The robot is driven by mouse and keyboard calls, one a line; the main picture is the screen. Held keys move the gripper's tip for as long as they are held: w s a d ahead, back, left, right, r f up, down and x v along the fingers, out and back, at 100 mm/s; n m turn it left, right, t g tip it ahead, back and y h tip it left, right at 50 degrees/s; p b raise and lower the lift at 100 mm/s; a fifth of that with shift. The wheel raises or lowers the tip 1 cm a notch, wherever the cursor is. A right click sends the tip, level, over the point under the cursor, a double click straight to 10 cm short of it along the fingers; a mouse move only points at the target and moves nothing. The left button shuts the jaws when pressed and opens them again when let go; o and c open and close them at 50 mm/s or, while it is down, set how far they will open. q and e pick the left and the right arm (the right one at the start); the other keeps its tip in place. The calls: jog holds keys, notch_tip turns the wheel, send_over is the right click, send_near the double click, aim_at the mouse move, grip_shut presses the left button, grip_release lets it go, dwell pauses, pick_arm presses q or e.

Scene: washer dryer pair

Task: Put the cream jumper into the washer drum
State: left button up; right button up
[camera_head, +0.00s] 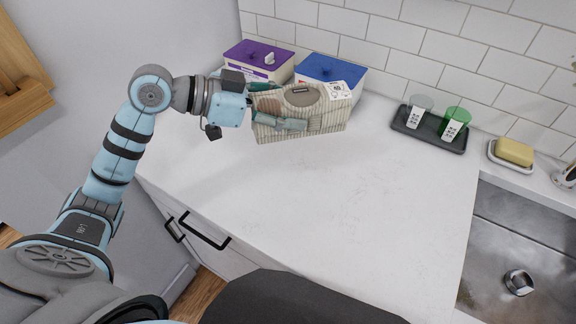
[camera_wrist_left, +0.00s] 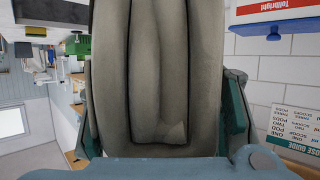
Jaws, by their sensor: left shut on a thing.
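The cream jumper (camera_head: 325,122) is a folded, ribbed beige bundle standing on edge near the back of the white counter in the head view. I cannot tell whether it touches the counter. My left gripper (camera_head: 272,108) is shut on its left part, one finger in front and one behind. In the left wrist view the jumper's thick folded layers (camera_wrist_left: 160,70) fill the space between the teal fingertips. My right gripper is not in view. No washer drum can be made out in either view.
Behind the jumper stand a purple-lidded box (camera_head: 258,60) and a blue-lidded box (camera_head: 330,72) against the tiled wall. A dark tray (camera_head: 428,138) with cups, a soap dish (camera_head: 511,158) and a sink (camera_head: 520,245) are to the right. The counter's middle (camera_head: 350,200) is clear.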

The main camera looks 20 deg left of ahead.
pick_arm(q)
jog(key=f, duration=0.4)
jog(key=f+b, duration=0.1)
jog(key=f, duration=0.4)
jog(key=f+b, duration=0.1)
jog(key=f, duration=0.4)
jog(key=shift+s, duration=0.4)
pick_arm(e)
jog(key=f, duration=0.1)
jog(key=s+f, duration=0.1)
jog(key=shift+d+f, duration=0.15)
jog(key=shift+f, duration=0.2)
pick_arm(q)
jog(key=o, duration=1.7)
jog(key=shift+c, duration=0.2)
jog(key=shift+a, duration=0.1)
